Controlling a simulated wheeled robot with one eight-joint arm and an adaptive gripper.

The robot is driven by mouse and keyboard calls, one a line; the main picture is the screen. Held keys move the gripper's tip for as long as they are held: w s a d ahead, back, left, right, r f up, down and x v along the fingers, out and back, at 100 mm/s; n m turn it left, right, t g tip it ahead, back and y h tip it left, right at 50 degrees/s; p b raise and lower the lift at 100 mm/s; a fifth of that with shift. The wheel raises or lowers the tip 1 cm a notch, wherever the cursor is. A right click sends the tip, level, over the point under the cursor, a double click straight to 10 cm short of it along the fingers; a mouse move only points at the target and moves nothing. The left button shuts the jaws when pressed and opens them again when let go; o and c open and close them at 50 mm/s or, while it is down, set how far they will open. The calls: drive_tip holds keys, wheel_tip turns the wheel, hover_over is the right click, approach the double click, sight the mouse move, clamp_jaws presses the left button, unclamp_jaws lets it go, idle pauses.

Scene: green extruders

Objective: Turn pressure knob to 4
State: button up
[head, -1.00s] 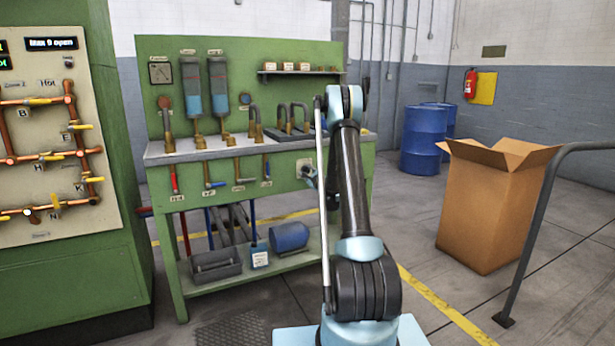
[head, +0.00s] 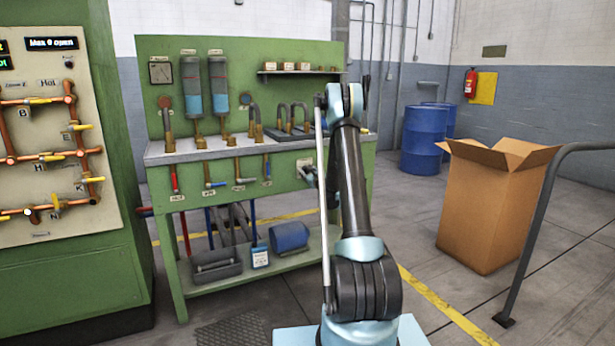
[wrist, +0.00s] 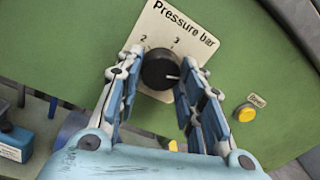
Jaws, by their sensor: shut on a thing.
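The black pressure knob (wrist: 160,68) sits on a cream plate (wrist: 178,28) marked "Pressure bar" on the green panel. The numbers 2 and 3 show on the plate. A white mark on the knob points to the right, towards my right finger. The number 4 is not visible. My gripper (wrist: 162,74) is shut on the knob, with one blue finger on each side of it. In the head view, my gripper (head: 308,176) is at the right part of the green bench's front (head: 200,185), and the knob is mostly hidden there.
A yellow button (wrist: 244,113) with a small label is right of the knob. Red and blue levers (head: 174,180) line the bench front to the left. A cardboard box (head: 492,215) and blue barrels (head: 423,140) stand to the right, with open floor between.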

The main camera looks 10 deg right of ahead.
drive_tip(key=o, duration=1.1)
drive_tip(key=shift+c, duration=0.2)
drive_tip(key=v, duration=1.2)
drive_tip(key=shift+f, duration=0.15)
